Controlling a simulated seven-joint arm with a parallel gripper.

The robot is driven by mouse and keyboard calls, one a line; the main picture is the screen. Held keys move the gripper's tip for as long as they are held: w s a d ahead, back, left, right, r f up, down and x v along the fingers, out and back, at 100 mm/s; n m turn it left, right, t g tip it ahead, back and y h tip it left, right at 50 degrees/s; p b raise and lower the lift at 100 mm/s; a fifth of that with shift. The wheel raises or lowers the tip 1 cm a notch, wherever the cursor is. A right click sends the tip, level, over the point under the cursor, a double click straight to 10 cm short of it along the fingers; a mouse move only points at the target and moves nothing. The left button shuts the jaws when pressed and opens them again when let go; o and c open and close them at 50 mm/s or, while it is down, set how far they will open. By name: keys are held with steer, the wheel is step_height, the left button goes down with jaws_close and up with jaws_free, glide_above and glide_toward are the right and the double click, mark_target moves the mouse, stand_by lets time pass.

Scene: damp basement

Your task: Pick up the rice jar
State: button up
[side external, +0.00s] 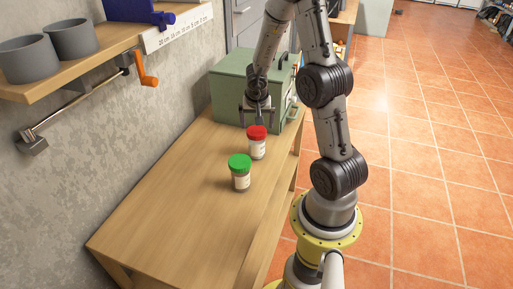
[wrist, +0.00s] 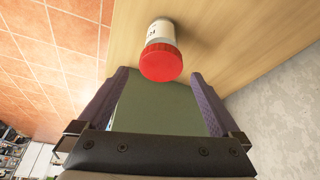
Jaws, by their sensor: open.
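Two jars stand upright on the wooden table (side external: 165,205). One has a red lid and a white label (side external: 257,143); the other has a green lid (side external: 240,172) and stands nearer the side camera. The labels are too small to read, so I cannot tell which holds rice. My gripper (side external: 258,116) is open and empty, just behind and above the red-lidded jar in the side view. In the wrist view the red-lidded jar (wrist: 162,55) shows at top centre, beyond the space between the spread fingers (wrist: 160,78). The green-lidded jar is not in the wrist view.
A green metal box (side external: 232,92) stands at the table's far end, close behind my gripper. A wall shelf (side external: 100,55) with two grey pots (side external: 72,38) and a rail with an orange handle (side external: 146,70) hang at left. The table's near part is clear.

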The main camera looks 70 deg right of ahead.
mark_target(262, 134)
steer(key=shift+x, duration=6.4)
steer(key=shift+w+a, duration=0.1)
steer(key=shift+a, duration=0.1)
steer(key=c, duration=1.5)
steer(key=shift+c, duration=0.2)
steer(key=shift+r, duration=0.15)
steer(key=shift+r, duration=0.85)
steer(key=s+a+r, duration=0.1)
steer(key=r, duration=0.1)
steer(key=s+a+r, duration=0.1)
steer(key=r, duration=0.1)
steer(key=s+a+r, duration=0.1)
steer(key=r, duration=0.2)
steer(key=shift+s+a, duration=0.1)
steer(key=shift+a, duration=0.2)
steer(key=s+a+r, duration=0.4)
steer(key=s+a, duration=0.2)
steer(key=shift+a, duration=0.4)
